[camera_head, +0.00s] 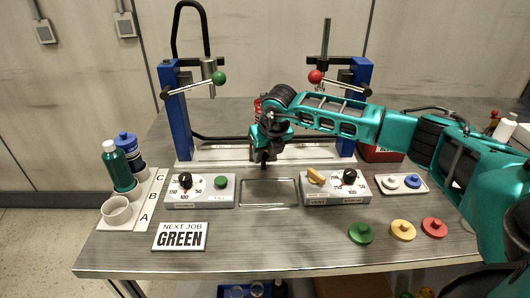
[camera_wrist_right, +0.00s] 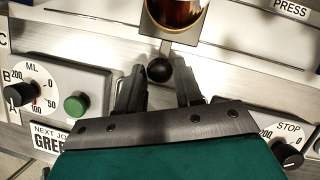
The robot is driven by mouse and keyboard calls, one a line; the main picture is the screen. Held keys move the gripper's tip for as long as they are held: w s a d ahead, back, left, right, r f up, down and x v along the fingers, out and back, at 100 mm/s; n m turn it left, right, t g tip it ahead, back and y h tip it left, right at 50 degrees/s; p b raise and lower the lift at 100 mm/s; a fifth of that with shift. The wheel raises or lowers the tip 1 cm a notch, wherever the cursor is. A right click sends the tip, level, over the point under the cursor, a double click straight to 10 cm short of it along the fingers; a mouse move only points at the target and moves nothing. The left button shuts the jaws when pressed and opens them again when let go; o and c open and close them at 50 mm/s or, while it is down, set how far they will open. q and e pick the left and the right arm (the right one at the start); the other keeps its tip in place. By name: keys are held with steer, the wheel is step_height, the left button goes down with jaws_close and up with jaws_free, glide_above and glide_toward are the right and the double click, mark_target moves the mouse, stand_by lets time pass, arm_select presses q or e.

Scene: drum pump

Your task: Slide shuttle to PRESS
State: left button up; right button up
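The shuttle (camera_wrist_right: 168,43) shows in the right wrist view as a small metal plate carrying a cup of amber-brown liquid (camera_wrist_right: 183,12). A round black knob (camera_wrist_right: 158,70) sticks out from its near side. My right gripper (camera_wrist_right: 160,78) is open, with one finger on each side of the knob and gaps between. In the head view my right gripper (camera_head: 265,162) points down at the front of the pale rail (camera_head: 220,153) and hides most of the shuttle. A PRESS label (camera_wrist_right: 290,8) lies to the right of the shuttle. My left gripper is not in view.
Blue posts stand at the left (camera_head: 178,125) and right (camera_head: 360,95), with green (camera_head: 218,78) and red (camera_head: 316,77) lever knobs. Dial boxes (camera_head: 205,203) (camera_head: 322,200) flank an empty metal tray (camera_head: 269,193). A NEXT JOB GREEN sign (camera_head: 180,237) lies in front.

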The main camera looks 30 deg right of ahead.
steer(key=c, duration=0.6)
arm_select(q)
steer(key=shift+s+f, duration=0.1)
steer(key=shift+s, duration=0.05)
arm_select(e)
jaws_close()
steer(key=shift+s+d, duration=0.2)
steer(key=shift+d, duration=0.2)
steer(key=s+d, duration=0.2)
steer(key=d, duration=0.1)
steer(key=s+d+b, duration=0.1)
steer(key=s+d, duration=0.1)
steer(key=d, duration=0.2)
steer(key=s+d+b, duration=0.1)
steer(key=s+d, duration=0.1)
steer(key=d, duration=0.2)
steer(key=shift+s, duration=0.35)
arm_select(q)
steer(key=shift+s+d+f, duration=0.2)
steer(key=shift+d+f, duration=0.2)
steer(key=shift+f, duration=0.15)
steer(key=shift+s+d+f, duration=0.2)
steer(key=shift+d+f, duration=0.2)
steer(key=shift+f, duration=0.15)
arm_select(e)
steer(key=shift+s+d, duration=0.4)
steer(key=shift+d, duration=0.3)
